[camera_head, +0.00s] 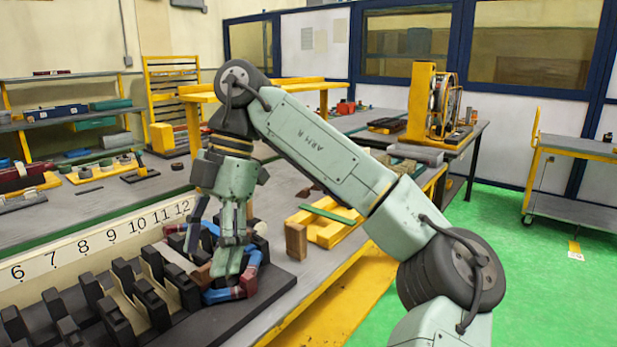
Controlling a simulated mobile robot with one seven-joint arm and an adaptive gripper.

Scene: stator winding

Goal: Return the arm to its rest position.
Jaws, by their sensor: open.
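My arm reaches in from the lower right and bends down at the left. My gripper (226,277) points downward and is open, its fingertips low over the right end of the black slotted stator fixture (110,310). A blue and dark red coil (248,283) lies around and beside the fingertips at that end of the fixture. The fingers partly hide the coil, so I cannot tell whether they touch it.
A numbered strip (110,238) runs behind the fixture. A brown block (296,241) and yellow blocks with a green strip (330,217) stand right of the gripper. Shelves with parts (75,140) are at the back left.

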